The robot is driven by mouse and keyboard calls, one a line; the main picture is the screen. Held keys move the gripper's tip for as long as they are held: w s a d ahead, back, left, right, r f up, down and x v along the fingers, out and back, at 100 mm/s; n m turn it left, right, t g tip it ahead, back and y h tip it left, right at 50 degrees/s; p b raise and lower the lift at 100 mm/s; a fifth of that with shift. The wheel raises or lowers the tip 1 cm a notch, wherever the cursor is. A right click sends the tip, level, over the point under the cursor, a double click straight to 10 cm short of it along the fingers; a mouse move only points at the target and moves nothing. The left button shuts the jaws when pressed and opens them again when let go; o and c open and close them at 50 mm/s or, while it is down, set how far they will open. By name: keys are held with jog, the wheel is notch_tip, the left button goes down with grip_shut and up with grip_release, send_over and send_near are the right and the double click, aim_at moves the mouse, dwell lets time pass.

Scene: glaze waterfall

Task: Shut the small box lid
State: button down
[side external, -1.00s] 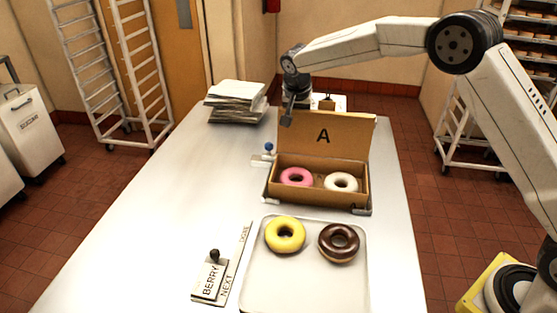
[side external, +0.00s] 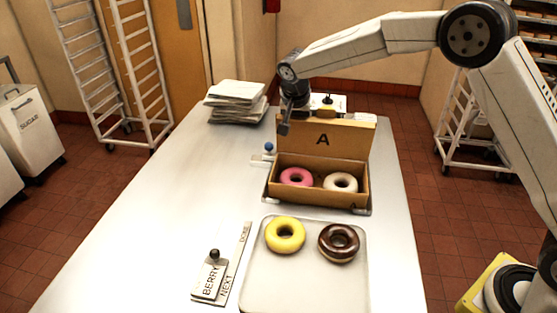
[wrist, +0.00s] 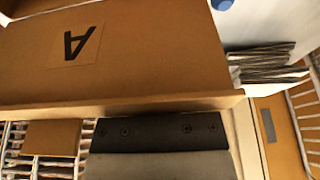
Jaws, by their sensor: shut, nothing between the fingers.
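The small brown cardboard box (side external: 312,197) sits on the table with its lid (side external: 345,140) standing up and open, marked with a letter A. The lid with its A also fills much of the wrist view (wrist: 150,65). A pink ring donut (side external: 297,177) and a white ring donut (side external: 340,182) lie in the box. My gripper (side external: 284,130) is shut and empty at the lid's upper left corner. In the wrist view my gripper's dark end (wrist: 158,130) lies close to the lid's top edge; I cannot tell if they touch.
A tray (side external: 305,290) with a yellow donut (side external: 285,235) and a chocolate donut (side external: 339,242) lies in front of the box. A BERRY card stand (side external: 210,281) is left of it. A paper stack (side external: 236,101) lies behind left. The table's left side is clear.

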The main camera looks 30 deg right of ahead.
aim_at(294, 119)
jog(key=shift+s+a, duration=1.9)
jog(key=shift+r, duration=0.1)
dwell(0.3)
jog(key=shift+r, duration=2.9)
jog(key=s+d+f+n+y, duration=0.1)
jog(key=s+d+f+n, duration=0.1)
jog(key=s, duration=0.6)
jog(key=s+d+f+n+y, duration=0.1)
jog(key=s+f+n, duration=0.3)
jog(key=s, duration=0.5)
jog(key=s+d+f+n, duration=0.3)
jog(key=s+f, duration=0.1)
jog(key=s, duration=0.5)
jog(key=shift+s+d+f+y, duration=0.2)
jog(key=shift+f+y, duration=0.1)
jog(key=shift+y, duration=0.1)
